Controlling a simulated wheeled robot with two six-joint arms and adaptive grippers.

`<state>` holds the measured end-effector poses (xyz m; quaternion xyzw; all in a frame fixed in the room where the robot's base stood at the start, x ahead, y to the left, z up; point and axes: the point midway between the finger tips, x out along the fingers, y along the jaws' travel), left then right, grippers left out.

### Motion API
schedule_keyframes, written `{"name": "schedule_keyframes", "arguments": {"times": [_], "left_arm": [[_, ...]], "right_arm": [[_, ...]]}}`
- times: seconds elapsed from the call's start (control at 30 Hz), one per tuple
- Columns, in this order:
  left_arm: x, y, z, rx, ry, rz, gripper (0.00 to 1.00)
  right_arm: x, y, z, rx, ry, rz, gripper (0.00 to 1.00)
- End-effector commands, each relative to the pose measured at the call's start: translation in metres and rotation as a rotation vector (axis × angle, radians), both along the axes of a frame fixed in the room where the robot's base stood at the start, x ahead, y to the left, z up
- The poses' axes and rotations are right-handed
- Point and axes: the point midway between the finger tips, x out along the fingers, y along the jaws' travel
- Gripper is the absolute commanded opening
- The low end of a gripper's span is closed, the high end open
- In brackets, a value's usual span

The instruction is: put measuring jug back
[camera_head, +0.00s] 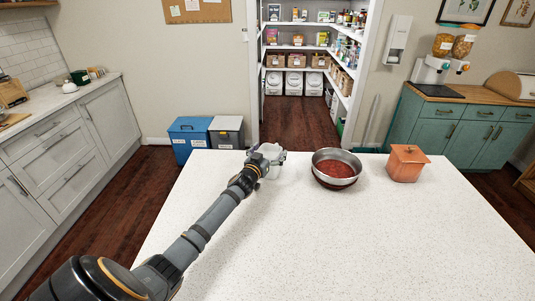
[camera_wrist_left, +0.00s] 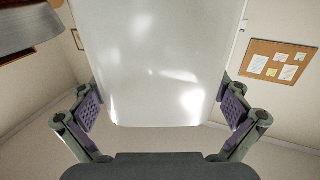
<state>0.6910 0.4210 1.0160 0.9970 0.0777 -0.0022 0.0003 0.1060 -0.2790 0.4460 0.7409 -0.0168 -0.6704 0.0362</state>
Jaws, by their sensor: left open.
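The measuring jug, pale and whitish, stands near the far edge of the white table, partly hidden behind my left gripper (camera_head: 272,155) in the head view. In the left wrist view the pale jug (camera_wrist_left: 160,70) fills the middle of the picture. The two finger pads of my left gripper (camera_wrist_left: 162,108) are spread to either side of its near end. I cannot tell whether the pads touch it. The left gripper is open. My right gripper is in neither view.
The front of the table is clear. Beyond it are pantry shelves (camera_head: 300,47) and blue and grey bins (camera_head: 188,138).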

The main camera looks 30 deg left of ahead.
Motion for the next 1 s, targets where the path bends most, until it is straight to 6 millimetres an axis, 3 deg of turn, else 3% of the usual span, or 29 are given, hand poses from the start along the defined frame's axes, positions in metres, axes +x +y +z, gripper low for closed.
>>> {"name": "schedule_keyframes", "arguments": {"times": [0.17, 0.4, 0.7, 1.0], "left_arm": [[-0.019, -0.002, -0.006, 0.006, 0.001, -0.002, 1.00], [-0.073, -0.013, -0.007, 0.013, 0.004, -0.006, 1.00], [-0.113, -0.017, 0.002, 0.008, 0.005, 0.000, 1.00], [-0.119, -0.019, 0.002, -0.001, -0.001, 0.000, 1.00]], "right_arm": [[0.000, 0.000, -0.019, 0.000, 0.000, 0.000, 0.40], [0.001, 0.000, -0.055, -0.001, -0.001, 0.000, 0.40], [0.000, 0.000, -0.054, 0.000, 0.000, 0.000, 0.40], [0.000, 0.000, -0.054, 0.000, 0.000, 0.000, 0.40]]}}
